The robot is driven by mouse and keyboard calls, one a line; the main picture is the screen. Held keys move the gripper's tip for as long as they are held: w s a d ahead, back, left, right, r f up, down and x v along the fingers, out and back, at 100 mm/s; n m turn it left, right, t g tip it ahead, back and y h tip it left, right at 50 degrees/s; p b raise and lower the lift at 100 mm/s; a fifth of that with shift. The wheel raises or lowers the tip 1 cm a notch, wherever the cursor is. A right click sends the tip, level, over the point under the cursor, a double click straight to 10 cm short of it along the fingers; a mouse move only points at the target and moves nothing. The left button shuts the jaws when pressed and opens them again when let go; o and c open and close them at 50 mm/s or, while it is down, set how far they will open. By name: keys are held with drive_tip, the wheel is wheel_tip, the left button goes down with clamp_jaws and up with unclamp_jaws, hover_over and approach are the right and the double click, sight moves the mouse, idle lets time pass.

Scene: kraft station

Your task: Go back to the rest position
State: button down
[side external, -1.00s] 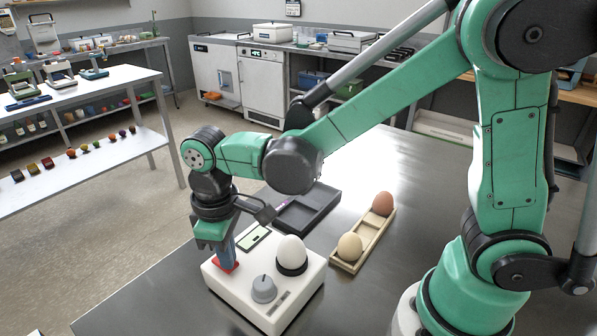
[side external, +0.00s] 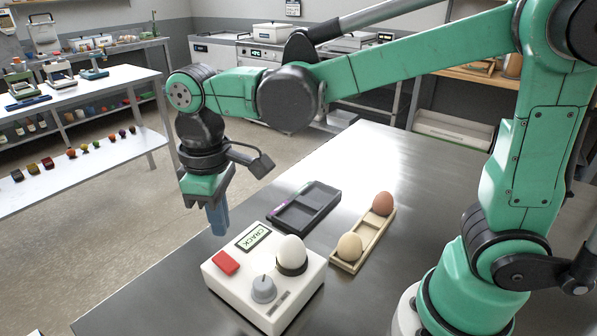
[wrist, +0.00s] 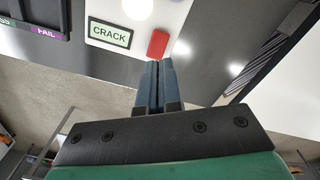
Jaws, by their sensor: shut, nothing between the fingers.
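My gripper (side external: 218,222) is shut and empty, pointing down in the air just behind and left of the white tester box. In the wrist view its blue fingers (wrist: 155,85) are together. The white box (side external: 300,297) carries a red button (side external: 226,263), a grey knob (side external: 263,289), a white egg (side external: 291,251) in a dark ring, and a display (side external: 254,237) reading "CRACK". The wrist view also shows the red button (wrist: 158,44) and the display (wrist: 110,33). My fingertips are apart from the button.
A dark two-part tray (side external: 325,205) lies behind the box; its "FAIL" label shows in the wrist view. A wooden holder (side external: 345,262) with a tan egg (side external: 350,246) and a brown egg (side external: 383,203) lies to the right. The steel table (side external: 440,180) is clear at the back.

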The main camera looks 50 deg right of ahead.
drive_tip(key=shift+r, duration=0.1)
drive_tip(key=shift+d, duration=0.2)
drive_tip(key=s+d+m+t, duration=0.3)
drive_tip(key=d+m+t, duration=0.3)
drive_tip(key=d, duration=0.5)
drive_tip(key=shift+s+t, duration=0.35)
drive_tip(key=shift+t, duration=0.25)
